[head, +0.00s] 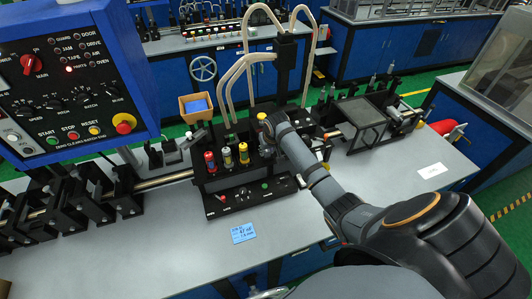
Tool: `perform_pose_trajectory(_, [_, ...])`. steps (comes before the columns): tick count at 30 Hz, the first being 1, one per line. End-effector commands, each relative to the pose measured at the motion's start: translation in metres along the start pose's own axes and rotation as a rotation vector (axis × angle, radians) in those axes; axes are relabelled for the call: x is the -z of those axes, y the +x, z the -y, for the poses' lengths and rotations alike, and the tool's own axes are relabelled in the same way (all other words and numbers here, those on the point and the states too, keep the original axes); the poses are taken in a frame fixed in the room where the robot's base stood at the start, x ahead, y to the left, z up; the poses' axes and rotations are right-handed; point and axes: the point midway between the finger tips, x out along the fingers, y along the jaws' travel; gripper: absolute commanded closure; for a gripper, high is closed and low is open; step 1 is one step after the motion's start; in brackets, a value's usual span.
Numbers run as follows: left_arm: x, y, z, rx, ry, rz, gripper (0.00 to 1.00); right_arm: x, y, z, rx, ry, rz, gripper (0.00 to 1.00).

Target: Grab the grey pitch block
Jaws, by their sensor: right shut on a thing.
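My right arm reaches in from the lower right. Its gripper (266,141) is at the right end of a black machine unit (225,182) in the middle of the bench. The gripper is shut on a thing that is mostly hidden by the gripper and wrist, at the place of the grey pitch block. I cannot make out the block's shape or whether it is clear of the unit. A red-topped cylinder (210,161), a pale yellow one (227,157) and a yellow one (243,153) stand in a row just left of the gripper.
A blue control panel (70,75) fills the upper left. Black roller stands (122,190) line the bench on the left. Pale hoses (242,70) rise behind the unit. A blue card (244,232) lies on the bare grey front of the bench (170,250). A dark-framed box (361,122) stands right.

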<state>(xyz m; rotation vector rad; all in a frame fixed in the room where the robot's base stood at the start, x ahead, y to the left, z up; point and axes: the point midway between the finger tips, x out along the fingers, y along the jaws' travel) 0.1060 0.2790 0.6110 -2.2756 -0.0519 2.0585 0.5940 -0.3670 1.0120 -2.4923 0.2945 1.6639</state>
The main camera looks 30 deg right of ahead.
Motion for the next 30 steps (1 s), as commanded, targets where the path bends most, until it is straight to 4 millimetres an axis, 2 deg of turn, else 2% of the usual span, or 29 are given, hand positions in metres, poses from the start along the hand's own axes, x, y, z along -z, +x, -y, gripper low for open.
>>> perform_pose_trajectory(3, [0.000,0.000,0.000,0.000,0.000,0.000,1.00,0.000,0.000,0.000,0.000,0.000,0.000,1.00])
perform_pose_trajectory(13, [0.000,0.001,0.000,0.000,0.000,0.000,1.00,0.001,-0.001,0.000,0.000,0.000,-0.002,1.00])
perform_pose_trajectory(19, [-0.002,0.014,-0.001,0.000,0.000,0.000,1.00,0.007,-0.012,0.000,-0.001,0.000,-0.006,1.00])
perform_pose_trajectory(21, [-0.003,0.025,-0.002,0.000,0.000,0.000,1.00,0.012,-0.023,-0.001,-0.002,0.000,-0.008,1.00])
perform_pose_trajectory(23, [-0.003,0.025,-0.002,0.000,0.000,0.001,1.00,0.008,-0.040,0.002,-0.001,-0.002,-0.007,1.00])
perform_pose_trajectory(28, [-0.004,0.041,-0.004,0.000,0.000,-0.001,1.00,-0.010,-0.097,0.010,-0.002,-0.004,-0.009,1.00])
perform_pose_trajectory(30, [-0.004,0.048,-0.004,0.000,0.000,-0.001,1.00,-0.026,-0.113,0.015,-0.003,-0.004,-0.004,1.00])
